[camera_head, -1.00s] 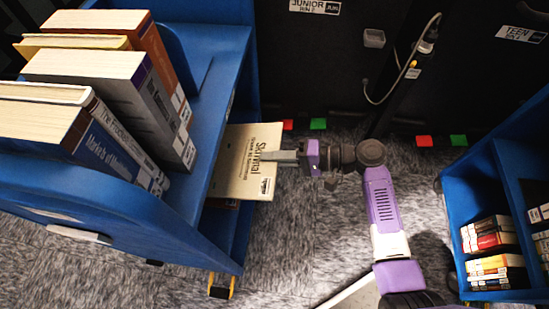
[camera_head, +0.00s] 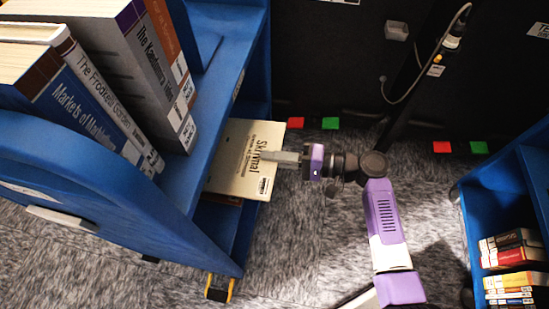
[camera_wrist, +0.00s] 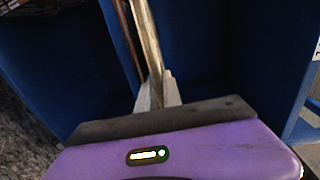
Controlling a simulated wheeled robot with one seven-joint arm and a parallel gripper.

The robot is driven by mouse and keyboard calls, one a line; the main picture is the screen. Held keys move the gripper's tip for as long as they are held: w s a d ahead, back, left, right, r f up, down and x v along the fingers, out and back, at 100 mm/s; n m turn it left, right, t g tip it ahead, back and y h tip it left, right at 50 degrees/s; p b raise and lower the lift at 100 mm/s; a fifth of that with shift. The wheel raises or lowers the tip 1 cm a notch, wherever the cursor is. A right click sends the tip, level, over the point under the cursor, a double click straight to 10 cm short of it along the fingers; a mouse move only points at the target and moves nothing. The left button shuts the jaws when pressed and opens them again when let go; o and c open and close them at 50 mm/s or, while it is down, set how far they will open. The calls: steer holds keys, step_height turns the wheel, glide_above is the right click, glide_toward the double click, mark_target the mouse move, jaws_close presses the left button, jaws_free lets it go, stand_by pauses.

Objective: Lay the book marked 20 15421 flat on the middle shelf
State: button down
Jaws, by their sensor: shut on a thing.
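A cream book (camera_head: 243,160) with a dark title and a small label near its lower right corner is held in my gripper (camera_head: 279,157). The label's number is too small to read. In the head view the cover faces up, and the left end of the book is hidden behind the blue cart's upper shelf. In the wrist view the book (camera_wrist: 146,40) shows edge-on between the shut fingers (camera_wrist: 158,92). The blue cart (camera_head: 222,75) stands at the left. The book reaches into its opening below the top shelf; I cannot tell whether it touches the lower shelf.
Several upright books (camera_head: 110,75) fill the cart's top shelf. Another blue cart (camera_head: 490,200) with stacked books (camera_head: 515,250) stands at the right. Red and green pieces (camera_head: 330,123) lie by the black wall.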

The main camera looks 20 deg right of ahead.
steer(key=shift+w+a+f+t+y+b, duration=0.25)
steer(key=shift+f+b, duration=0.4)
steer(key=shift+b, duration=0.35)
steer(key=shift+w+a+f+t+y+b, duration=0.15)
steer(key=shift+w+a+f+y+b, duration=0.15)
steer(key=shift+f+b, duration=0.5)
steer(key=shift+a+r+b, duration=0.1)
steer(key=shift+r+b, duration=0.1)
steer(key=shift+b, duration=0.1)
steer(key=c, duration=1.4)
jaws_free()
steer(key=shift+c, duration=0.2)
steer(key=shift+s+f, duration=0.1)
steer(key=shift+f, duration=0.05)
steer(key=p+v, duration=0.2)
steer(key=v, duration=0.5)
steer(key=shift+s+d, duration=0.2)
steer(key=shift+d, duration=0.1)
